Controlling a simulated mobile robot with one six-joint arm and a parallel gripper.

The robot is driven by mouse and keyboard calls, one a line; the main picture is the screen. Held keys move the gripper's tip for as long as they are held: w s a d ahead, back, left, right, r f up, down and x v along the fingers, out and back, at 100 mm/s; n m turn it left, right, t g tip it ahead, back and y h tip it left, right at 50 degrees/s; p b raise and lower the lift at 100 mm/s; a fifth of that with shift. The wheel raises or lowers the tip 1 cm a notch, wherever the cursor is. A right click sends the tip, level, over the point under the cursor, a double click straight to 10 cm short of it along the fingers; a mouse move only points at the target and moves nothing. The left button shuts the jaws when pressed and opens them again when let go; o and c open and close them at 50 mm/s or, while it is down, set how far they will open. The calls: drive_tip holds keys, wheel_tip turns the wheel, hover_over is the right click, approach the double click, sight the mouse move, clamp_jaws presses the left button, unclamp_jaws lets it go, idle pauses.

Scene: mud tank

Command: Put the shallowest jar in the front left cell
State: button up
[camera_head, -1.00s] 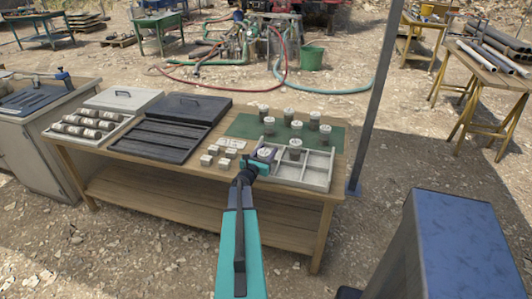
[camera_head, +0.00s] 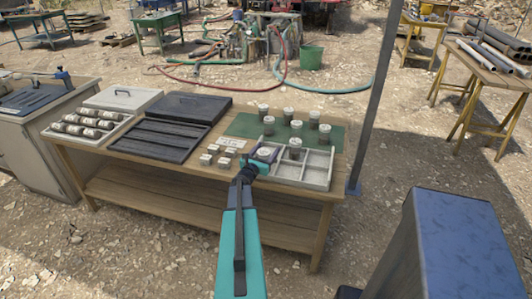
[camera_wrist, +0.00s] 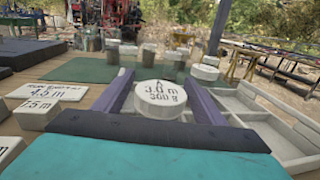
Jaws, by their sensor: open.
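My gripper (camera_wrist: 157,80) is open at the tray's left end. Its two fingers stand on either side of a jar (camera_wrist: 160,97) with a white lid marked 3.0 m, 300 g, with small gaps showing. In the head view this jar (camera_head: 264,152) sits at the left end of the grey divided tray (camera_head: 300,184); my gripper hides which cell its base is in. Another jar (camera_head: 295,148) stands in a back cell towards the middle. Several more white-lidded jars (camera_head: 296,130) stand on the green mat (camera_head: 243,124) behind; their marks are unreadable.
Small labelled blocks (camera_head: 207,159) and a card marked 4.5 m (camera_wrist: 80,122) lie left of my gripper. A black tray (camera_head: 160,139) and a case of cylinders (camera_head: 85,127) are further left. A pole (camera_head: 374,95) stands beyond the table's right end. The tray's right cells look empty.

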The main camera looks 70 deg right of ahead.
sight(261, 157)
drive_tip(key=shift+a, duration=0.3)
drive_tip(key=shift+w+a+b, duration=0.2)
drive_tip(key=shift+a+b, duration=0.3)
drive_tip(key=shift+a, duration=1.4)
drive_tip(key=shift+w+a+b, duration=0.2)
drive_tip(key=shift+a+b, duration=0.35)
drive_tip(key=shift+a, duration=1.35)
drive_tip(key=shift+w+a+b, duration=0.2)
drive_tip(key=shift+a+b, duration=0.3)
drive_tip(key=shift+a, duration=1.4)
